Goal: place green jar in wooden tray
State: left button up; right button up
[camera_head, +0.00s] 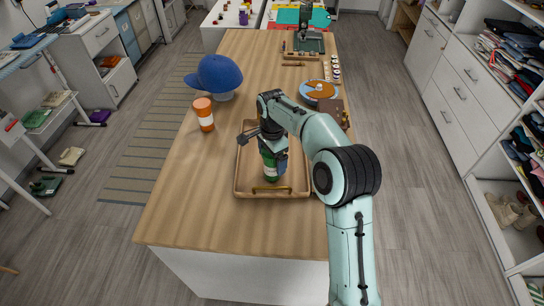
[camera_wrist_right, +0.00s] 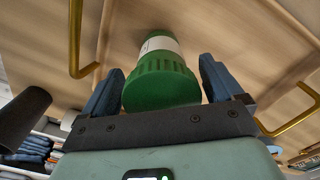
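The green jar (camera_head: 271,173), with a white label, is within the wooden tray (camera_head: 243,185), near its front handle. It looks upright, and its base appears to be on the tray floor. My right gripper (camera_head: 271,154) reaches down over the jar's top. In the right wrist view the jar's ribbed green lid (camera_wrist_right: 161,85) lies between the two fingers of the right gripper (camera_wrist_right: 162,75). Narrow gaps show beside the lid, so the fingers look open around it. The right arm hides part of the tray. My left gripper is not in view.
An orange bottle with a white band (camera_head: 204,114) and a blue cap (camera_head: 216,75) stand left of the tray. A round orange-topped item (camera_head: 318,89) and a brown box (camera_head: 334,108) lie beyond, on the right. The near table end (camera_head: 235,225) is clear.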

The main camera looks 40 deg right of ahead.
notch_tip(320, 180, up, 12)
jog(key=shift+r+p, duration=0.2)
jog(key=shift+p, duration=1)
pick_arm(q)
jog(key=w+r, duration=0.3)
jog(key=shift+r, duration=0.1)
